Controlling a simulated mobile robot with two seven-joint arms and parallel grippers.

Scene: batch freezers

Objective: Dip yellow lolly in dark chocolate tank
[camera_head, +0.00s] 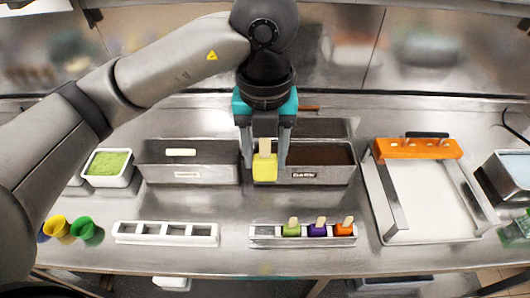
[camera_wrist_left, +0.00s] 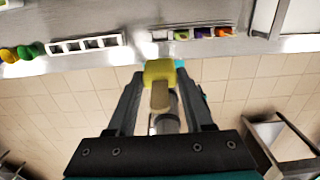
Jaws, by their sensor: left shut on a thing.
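The yellow lolly (camera_head: 265,168) hangs stick-up in my left gripper (camera_head: 265,150), which is shut on its wooden stick. In the left wrist view the yellow lolly (camera_wrist_left: 159,72) sits between the fingertips of the left gripper (camera_wrist_left: 158,95). In the head view it appears in front of the left part of the dark chocolate tank (camera_head: 320,174), a steel tank with a dark brown filling and a front label. I cannot tell its exact height above the tank. My right gripper is not in view.
A steel tank with a white label (camera_head: 187,174) stands left of it. In front are an empty white holder (camera_head: 166,240) and a holder (camera_head: 270,242) with green, purple and orange lollies. A green-filled tub (camera_head: 108,166) is left; a tray with orange bar (camera_head: 418,148) is right.

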